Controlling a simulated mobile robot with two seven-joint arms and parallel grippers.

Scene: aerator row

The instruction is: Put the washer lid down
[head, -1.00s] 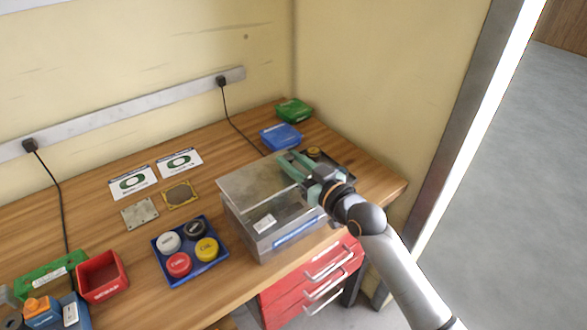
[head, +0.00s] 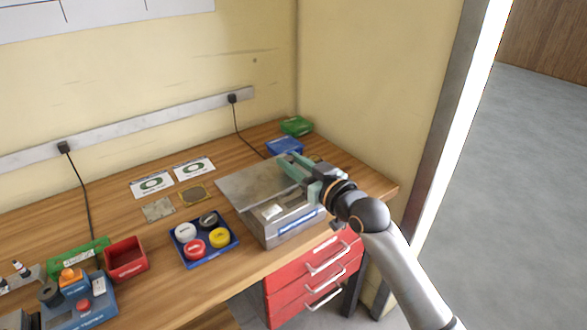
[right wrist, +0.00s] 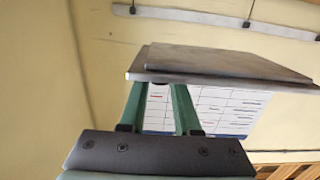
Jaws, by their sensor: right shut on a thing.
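The washer lid (head: 255,182) is a flat grey metal plate over the back left part of the washer. The washer (head: 285,229) is a grey box near the table's right end, and the front of its top shows uncovered. My right gripper (head: 291,170) is shut on the lid at its right side. I cannot tell whether the lid touches the washer. My left gripper is out of view.
A blue tray (head: 186,259) with several coloured round caps stands left of the washer. A red bin (head: 126,258) is further left. Blue (head: 284,146) and green (head: 296,126) boxes stand behind. Bare wood lies between the tray and the front edge.

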